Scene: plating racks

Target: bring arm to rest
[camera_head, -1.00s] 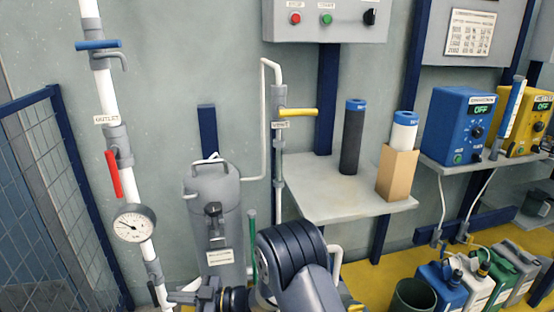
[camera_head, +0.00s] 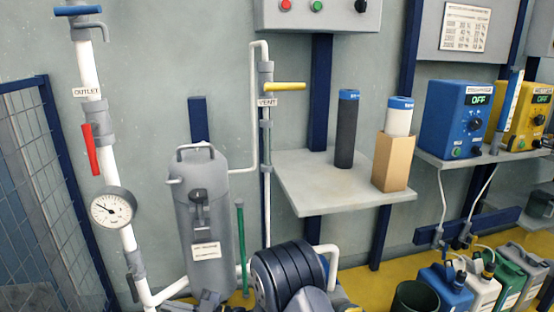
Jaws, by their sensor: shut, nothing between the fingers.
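The rest of my arm runs out below the picture edge. My gripper cannot be made out in this view.
A white outlet pipe with a red lever (camera_head: 90,149) and gauge (camera_head: 113,208) stands left, beside a mesh fence (camera_head: 30,190). A wall shelf (camera_head: 310,190) holds a black and a white cartridge. Several jugs and a dark bucket (camera_head: 415,297) stand lower right.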

